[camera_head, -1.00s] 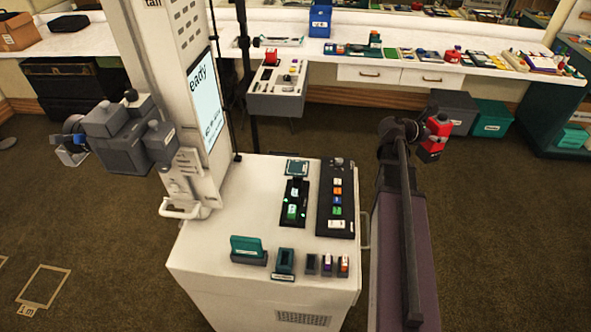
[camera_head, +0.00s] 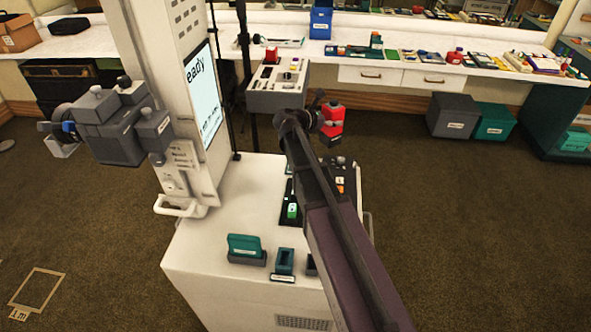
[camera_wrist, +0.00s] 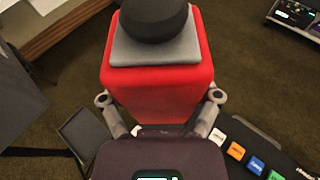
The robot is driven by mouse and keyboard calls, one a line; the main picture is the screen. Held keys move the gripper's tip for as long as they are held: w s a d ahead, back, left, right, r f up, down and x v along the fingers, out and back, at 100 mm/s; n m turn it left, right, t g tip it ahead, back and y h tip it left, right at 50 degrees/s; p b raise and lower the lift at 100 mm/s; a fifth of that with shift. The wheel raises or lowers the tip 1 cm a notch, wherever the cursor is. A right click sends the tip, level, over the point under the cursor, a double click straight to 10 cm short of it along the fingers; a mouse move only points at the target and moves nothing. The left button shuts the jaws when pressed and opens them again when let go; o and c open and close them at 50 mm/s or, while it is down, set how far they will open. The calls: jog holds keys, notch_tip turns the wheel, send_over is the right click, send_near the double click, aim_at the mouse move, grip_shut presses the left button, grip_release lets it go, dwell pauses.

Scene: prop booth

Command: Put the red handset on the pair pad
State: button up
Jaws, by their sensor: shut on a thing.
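My gripper (camera_head: 318,119) is shut on the red handset (camera_head: 333,124), a blocky red piece with a dark round top. It is held in the air beyond the cart's far right corner. In the wrist view the red handset (camera_wrist: 158,88) sits between my two fingers, with a grey band and black knob at its top. A dark inset strip (camera_head: 283,216) on the cart top holds a green piece (camera_head: 292,211). I cannot tell for certain which surface is the pair pad; my arm covers much of the cart top.
The white cart (camera_head: 217,273) carries a tall screen column (camera_head: 206,90) on its left. A teal block (camera_head: 245,247) and a teal holder (camera_head: 285,260) stand along its front. A button panel (camera_wrist: 263,158) is partly hidden by my arm. A grey console (camera_head: 275,101) stands behind.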

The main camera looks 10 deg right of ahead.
jog(key=w+a+f+b, duration=0.1)
jog(key=w+a, duration=0.1)
jog(key=a, duration=0.9)
jog(key=shift+w+f+n+t, duration=0.2)
jog(key=shift+w+n+t, duration=0.1)
jog(key=shift+n+t, duration=0.1)
notch_tip(320, 180, down, 6)
jog(key=b, duration=0.6)
jog(key=shift+f, duration=0.15)
jog(key=shift+b, duration=0.3)
jog(key=shift+f+b, duration=1.8)
jog(key=shift+f, duration=0.1)
jog(key=shift+f, duration=0.1)
jog(key=o, duration=1.1)
